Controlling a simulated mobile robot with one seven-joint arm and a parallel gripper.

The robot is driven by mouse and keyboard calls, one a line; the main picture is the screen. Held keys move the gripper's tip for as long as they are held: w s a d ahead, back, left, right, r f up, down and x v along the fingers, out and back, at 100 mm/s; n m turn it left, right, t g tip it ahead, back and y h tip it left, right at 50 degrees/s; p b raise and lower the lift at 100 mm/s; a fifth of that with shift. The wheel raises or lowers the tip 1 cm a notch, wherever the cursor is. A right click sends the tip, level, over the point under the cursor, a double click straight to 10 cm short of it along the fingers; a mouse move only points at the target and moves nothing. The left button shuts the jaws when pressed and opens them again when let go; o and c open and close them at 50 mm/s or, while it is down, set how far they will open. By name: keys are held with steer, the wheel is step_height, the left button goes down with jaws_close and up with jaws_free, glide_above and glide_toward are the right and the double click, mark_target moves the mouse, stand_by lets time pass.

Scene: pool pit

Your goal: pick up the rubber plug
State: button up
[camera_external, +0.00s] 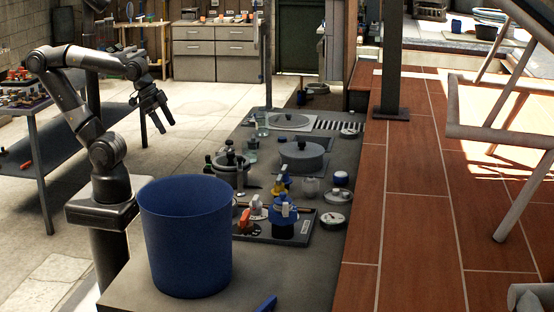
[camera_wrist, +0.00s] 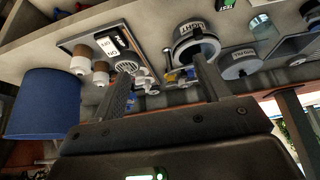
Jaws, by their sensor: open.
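My gripper (camera_external: 166,126) hangs from the raised arm at the left, its two fingers apart and pointing down, with nothing between them. It is away from the counter (camera_external: 318,250) and left of the items on it. In the wrist view the two fingers of my gripper (camera_wrist: 160,72) are spread, with counter items showing beyond them. I cannot pick out the rubber plug for certain among the small items in either view. Small round tins (camera_external: 333,220) lie on the counter, and a grey round lid (camera_wrist: 240,65) shows in the wrist view.
A blue bucket (camera_external: 187,240) stands at the counter's near end; it also shows in the wrist view (camera_wrist: 42,105). Behind it are a dark tray (camera_external: 262,236) with a blue jar (camera_external: 283,215), a lidded pot (camera_external: 303,157) and a pail of bottles (camera_external: 230,172). A post (camera_external: 391,60) rises at the back.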

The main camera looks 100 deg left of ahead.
steer(key=w+a+r+g, duration=0.2)
steer(key=w+a+r, duration=0.1)
steer(key=w+a, duration=0.55)
steer(key=n+g, duration=0.2)
steer(key=g, duration=0.2)
glide_above(253, 136)
step_height(253, 136, down, 11)
steer(key=shift+a+f, duration=0.15)
steer(key=shift+f, duration=0.3)
step_height(253, 136, down, 11)
steer(key=shift+r, duration=0.15)
steer(key=shift+c, duration=0.4)
steer(key=c, duration=0.9)
